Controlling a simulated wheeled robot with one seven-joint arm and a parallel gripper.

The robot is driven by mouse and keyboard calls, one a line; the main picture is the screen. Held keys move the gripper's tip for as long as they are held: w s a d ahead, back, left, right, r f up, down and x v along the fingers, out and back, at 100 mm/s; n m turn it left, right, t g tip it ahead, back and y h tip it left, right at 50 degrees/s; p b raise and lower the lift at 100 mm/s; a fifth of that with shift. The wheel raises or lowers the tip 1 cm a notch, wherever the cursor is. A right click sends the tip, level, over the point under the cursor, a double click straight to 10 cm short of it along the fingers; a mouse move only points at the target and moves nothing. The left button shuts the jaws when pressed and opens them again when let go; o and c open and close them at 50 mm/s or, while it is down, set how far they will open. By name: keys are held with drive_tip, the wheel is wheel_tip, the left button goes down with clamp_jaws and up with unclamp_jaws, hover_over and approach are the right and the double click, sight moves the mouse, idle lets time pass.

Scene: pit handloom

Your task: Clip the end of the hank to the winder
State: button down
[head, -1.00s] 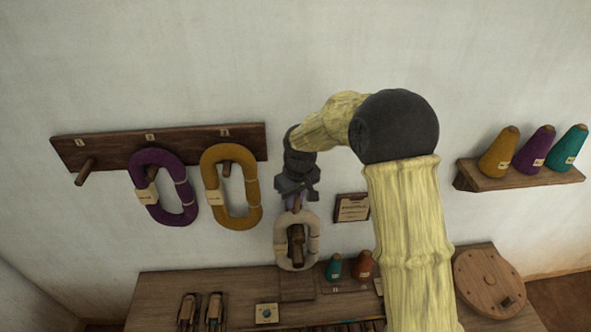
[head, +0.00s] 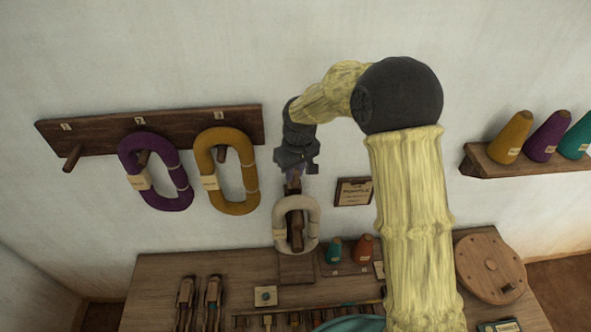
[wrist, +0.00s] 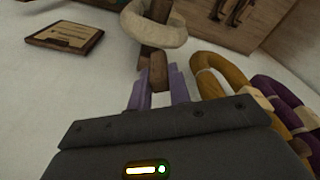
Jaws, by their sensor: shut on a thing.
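The cream hank (head: 280,222) hangs as a loop around the wooden winder (head: 297,232), which stands upright on the bench. In the wrist view the hank (wrist: 178,42) loops around the dark wooden post (wrist: 157,22). My gripper (head: 293,182) is above the hank, at the top of the winder. In the wrist view its purple fingers (wrist: 158,92) are shut on a small brown wooden piece (wrist: 158,72). This piece is in line with the post; I cannot tell whether it is a separate clip or part of the winder. The hank's loose end cannot be made out.
Purple (head: 128,165) and ochre (head: 205,165) hanks hang from a wall rack (head: 95,135) at the left. Teal (head: 334,250) and orange (head: 363,248) cones stand right of the winder. A shelf (head: 520,166) holds several cones. A round wooden disc (head: 490,268) lies at the bench's right.

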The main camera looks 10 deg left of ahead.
sight(296, 181)
drive_tip(key=shift+w+d+f+b, duration=0.15)
drive_tip(key=shift+f+b, duration=0.3)
drive_tip(key=shift+f, duration=0.35)
drive_tip(key=shift+d+f+b, duration=0.1)
drive_tip(key=shift+f+b, duration=0.35)
drive_tip(key=shift+f, duration=0.3)
drive_tip(key=shift+f+b, duration=0.5)
drive_tip(key=shift+f, duration=0.3)
drive_tip(key=shift+w, duration=0.2)
drive_tip(key=shift+a, duration=0.1)
drive_tip(key=shift+s+r+p, duration=0.15)
drive_tip(key=shift+r+p, duration=0.35)
drive_tip(key=shift+r, duration=0.2)
wheel_tip(296, 181, up, 2)
drive_tip(key=shift+p, duration=0.7)
drive_tip(key=shift+r+p, duration=0.55)
drive_tip(key=shift+r, duration=0.35)
drive_tip(key=shift+f, duration=0.15)
